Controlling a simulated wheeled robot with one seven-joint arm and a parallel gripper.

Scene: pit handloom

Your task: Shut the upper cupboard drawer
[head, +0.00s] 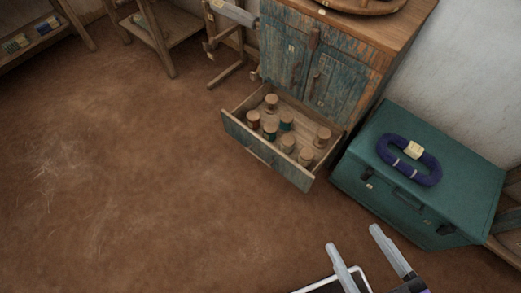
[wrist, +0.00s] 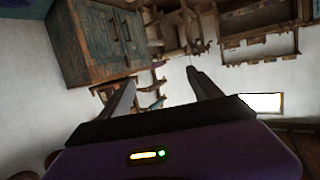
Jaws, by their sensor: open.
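The cupboard (head: 320,60) has worn blue-green doors and a wooden top. Below the doors a drawer (head: 262,160) is pulled well out, and several corked or capped jars (head: 287,144) stand in it. I cannot tell whether another drawer lies below it. My gripper (head: 354,238) is open and empty at the bottom right of the head view, in front of and apart from the drawer. In the wrist view my gripper (wrist: 160,76) has its fingers spread with nothing between them. The cupboard (wrist: 95,45) shows there tilted at the upper left.
A green chest (head: 440,180) with a coiled blue rope (head: 410,160) on it stands close to the right of the drawer. Wooden stands (head: 165,40) are at the back left. The earthen floor (head: 120,190) left of the drawer is clear.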

